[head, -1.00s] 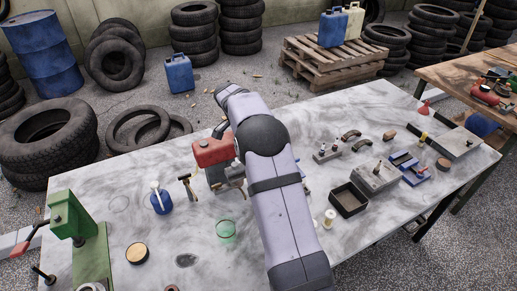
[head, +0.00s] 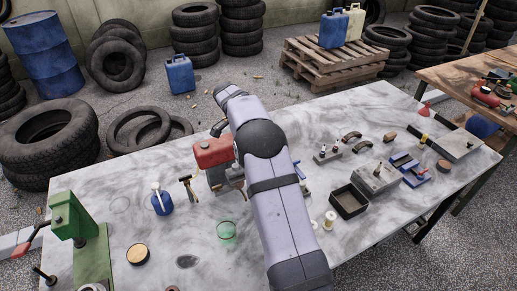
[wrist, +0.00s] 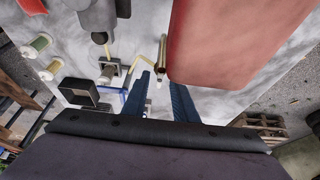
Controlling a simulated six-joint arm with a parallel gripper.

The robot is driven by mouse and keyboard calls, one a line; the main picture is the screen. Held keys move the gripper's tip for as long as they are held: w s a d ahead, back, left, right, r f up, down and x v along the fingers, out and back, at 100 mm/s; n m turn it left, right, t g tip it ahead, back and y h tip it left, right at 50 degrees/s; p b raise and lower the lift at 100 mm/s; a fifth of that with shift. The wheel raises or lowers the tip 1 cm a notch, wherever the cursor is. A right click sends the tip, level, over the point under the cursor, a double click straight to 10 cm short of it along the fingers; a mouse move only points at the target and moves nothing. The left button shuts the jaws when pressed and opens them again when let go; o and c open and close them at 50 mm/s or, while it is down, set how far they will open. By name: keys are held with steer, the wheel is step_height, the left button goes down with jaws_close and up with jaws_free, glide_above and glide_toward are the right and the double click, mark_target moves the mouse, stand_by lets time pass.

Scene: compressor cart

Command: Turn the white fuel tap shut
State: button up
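The red fuel tank (head: 209,152) stands on the compressor cart at the middle of the table, partly hidden by my arm in the head view. In the wrist view the red tank (wrist: 232,42) fills the upper right. A small metal stub comes off the tank's left edge, and a small white piece (wrist: 159,84), which looks like the fuel tap, shows at its end. My gripper (wrist: 158,88) is open, with its two blue fingers apart on either side of the white piece. I cannot tell whether either finger touches it. The head view hides the tap and the fingertips.
A black tray (head: 348,202) and a grey metal block (head: 376,178) are to the right. The table front left of centre has free room.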

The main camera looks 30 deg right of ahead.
steer(key=b+v, duration=0.1)
steer(key=v, duration=0.6)
steer(key=shift+r, duration=0.15)
steer(key=shift+a, duration=0.1)
stand_by(0.4)
